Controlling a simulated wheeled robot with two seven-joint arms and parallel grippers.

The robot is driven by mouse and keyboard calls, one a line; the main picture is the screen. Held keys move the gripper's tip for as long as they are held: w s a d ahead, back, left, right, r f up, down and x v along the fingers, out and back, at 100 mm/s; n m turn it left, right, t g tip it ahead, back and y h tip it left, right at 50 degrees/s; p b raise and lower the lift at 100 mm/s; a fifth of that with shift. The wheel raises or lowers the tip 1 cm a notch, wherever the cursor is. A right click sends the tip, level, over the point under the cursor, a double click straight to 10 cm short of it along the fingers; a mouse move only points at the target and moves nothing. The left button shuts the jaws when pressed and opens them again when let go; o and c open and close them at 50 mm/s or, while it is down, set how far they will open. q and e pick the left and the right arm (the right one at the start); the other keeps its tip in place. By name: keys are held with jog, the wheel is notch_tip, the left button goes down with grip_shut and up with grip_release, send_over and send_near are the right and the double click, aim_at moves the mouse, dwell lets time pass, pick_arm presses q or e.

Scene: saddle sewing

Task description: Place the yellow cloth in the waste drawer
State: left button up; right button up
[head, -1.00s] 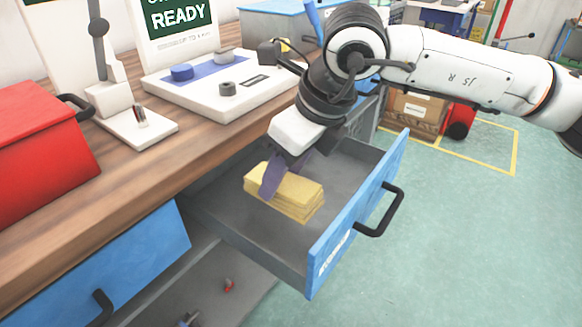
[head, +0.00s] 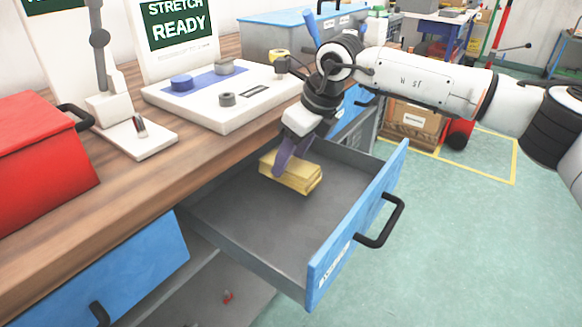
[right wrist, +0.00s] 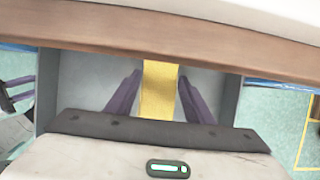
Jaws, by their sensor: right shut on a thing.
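The yellow cloth (head: 301,178) is a folded, block-like stack inside the open blue-fronted drawer (head: 265,225), near its back. Whether its underside touches the drawer floor I cannot tell. My right gripper (head: 284,166) reaches down from above with its purple fingers on the cloth, shut on it. In the right wrist view the cloth (right wrist: 158,92) shows as a yellow strip between the two fingers (right wrist: 159,78), with the grey drawer floor on both sides.
The wooden bench top (head: 150,185) overhangs the drawer's back left. A red box (head: 40,150) and a white device (head: 225,95) stand on it. A second blue drawer front (head: 130,265) is at lower left. The front part of the open drawer is empty.

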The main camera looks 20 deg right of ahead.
jog(key=shift+f, duration=1.25)
jog(key=shift+f, duration=0.2)
jog(key=o, duration=1.1)
jog(key=shift+r, duration=0.1)
jog(key=p+v, duration=0.1)
jog(key=v, duration=1.1)
